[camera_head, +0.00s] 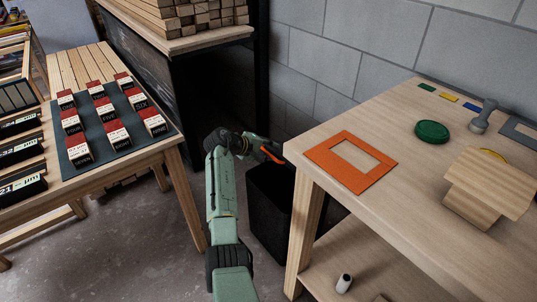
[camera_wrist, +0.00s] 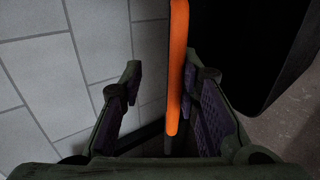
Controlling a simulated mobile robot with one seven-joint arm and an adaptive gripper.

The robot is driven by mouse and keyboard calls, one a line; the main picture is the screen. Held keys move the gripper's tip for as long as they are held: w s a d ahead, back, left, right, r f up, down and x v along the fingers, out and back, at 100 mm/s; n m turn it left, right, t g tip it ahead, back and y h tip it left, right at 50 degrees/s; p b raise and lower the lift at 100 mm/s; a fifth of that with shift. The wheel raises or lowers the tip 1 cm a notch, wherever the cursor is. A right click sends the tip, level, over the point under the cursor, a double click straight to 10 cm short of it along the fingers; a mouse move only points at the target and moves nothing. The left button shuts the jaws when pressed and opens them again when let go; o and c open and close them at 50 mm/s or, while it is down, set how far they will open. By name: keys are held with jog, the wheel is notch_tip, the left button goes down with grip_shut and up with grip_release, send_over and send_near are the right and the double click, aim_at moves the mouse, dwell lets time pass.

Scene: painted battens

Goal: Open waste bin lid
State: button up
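A black waste bin (camera_head: 268,205) stands on the floor between the two tables, partly hidden by my arm and the right table. It is the dark shape at the upper right in the wrist view (camera_wrist: 245,40). An orange bar (camera_wrist: 177,70) runs between my fingers, close to or touching the right one; an orange strip also shows by my gripper (camera_head: 266,151) in the head view. I cannot tell whether this is part of the bin's lid. In the wrist view my gripper (camera_wrist: 163,82) is open, with a gap at the left finger. The lid's outline is unclear.
The right table (camera_head: 300,150) stands close beside the bin and carries an orange frame (camera_head: 325,153), a green disc (camera_head: 432,131) and a wooden block (camera_head: 485,190). The left table (camera_head: 155,157) holds a dark board with lettered blocks. A block wall (camera_head: 350,50) is behind.

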jog(key=shift+s+a+f, duration=0.2)
jog(key=shift+a+f, duration=0.2)
jog(key=shift+f, duration=0.2)
jog(key=shift+s+a+r+p, duration=0.2)
jog(key=shift+a+r+p, duration=0.05)
jog(key=shift+r+p, duration=0.25)
jog(key=shift+s+a+r+p, duration=0.15)
jog(key=shift+a+r+p, duration=0.1)
jog(key=shift+r+p, duration=0.2)
jog(key=r+p+v, duration=0.1)
jog(key=p+v, duration=0.4)
jog(key=v, duration=0.5)
jog(key=shift+w+d+r+p, duration=0.25)
jog(key=shift+d+p, duration=0.1)
